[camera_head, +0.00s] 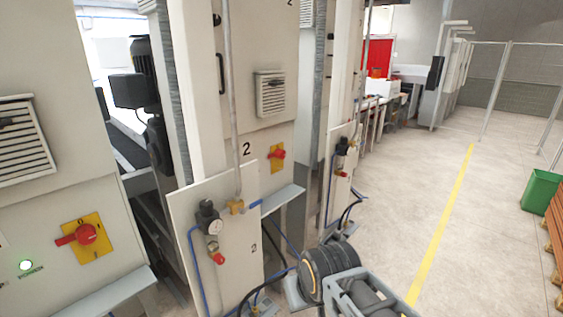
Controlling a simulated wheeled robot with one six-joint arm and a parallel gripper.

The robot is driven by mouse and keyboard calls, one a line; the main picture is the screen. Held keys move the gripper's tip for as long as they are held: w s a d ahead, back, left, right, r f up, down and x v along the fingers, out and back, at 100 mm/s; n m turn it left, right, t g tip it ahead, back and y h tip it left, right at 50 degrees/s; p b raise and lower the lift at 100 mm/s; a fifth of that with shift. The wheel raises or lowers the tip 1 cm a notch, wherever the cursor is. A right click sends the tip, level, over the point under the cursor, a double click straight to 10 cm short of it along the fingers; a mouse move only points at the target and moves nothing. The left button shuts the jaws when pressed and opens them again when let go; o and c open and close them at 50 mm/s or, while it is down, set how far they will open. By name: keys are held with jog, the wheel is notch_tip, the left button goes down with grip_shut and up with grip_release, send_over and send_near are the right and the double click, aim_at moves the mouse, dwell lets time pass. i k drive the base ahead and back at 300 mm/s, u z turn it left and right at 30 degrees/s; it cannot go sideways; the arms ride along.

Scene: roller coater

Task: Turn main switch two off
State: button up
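A red rotary switch on a yellow plate (277,155) is on the beige cabinet marked "2" (246,149), near the middle of the view. Its red handle looks roughly level, but it is too small to read its exact setting. A larger red switch on a yellow plate (86,235) is on the nearer cabinet at left, its handle pointing left. Dark and grey links of my arm show at the bottom centre, below and right of the cabinet 2 switch and apart from it. My gripper's fingers are not seen.
A panel with a gauge and blue hoses (228,245) stands in front of cabinet 2, below its switch. A similar panel (340,178) stands farther right. Grey ledges (283,198) jut from the cabinets. The floor (480,240) at right is open, with a green bin (540,192) at its edge.

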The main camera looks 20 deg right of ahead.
aim_at(279, 153)
jog(key=k, duration=0.95)
jog(key=z, duration=0.75)
jog(key=i, duration=1.5)
jog(key=u, duration=1.2)
jog(key=i, duration=0.9)
jog(key=u, duration=0.15)
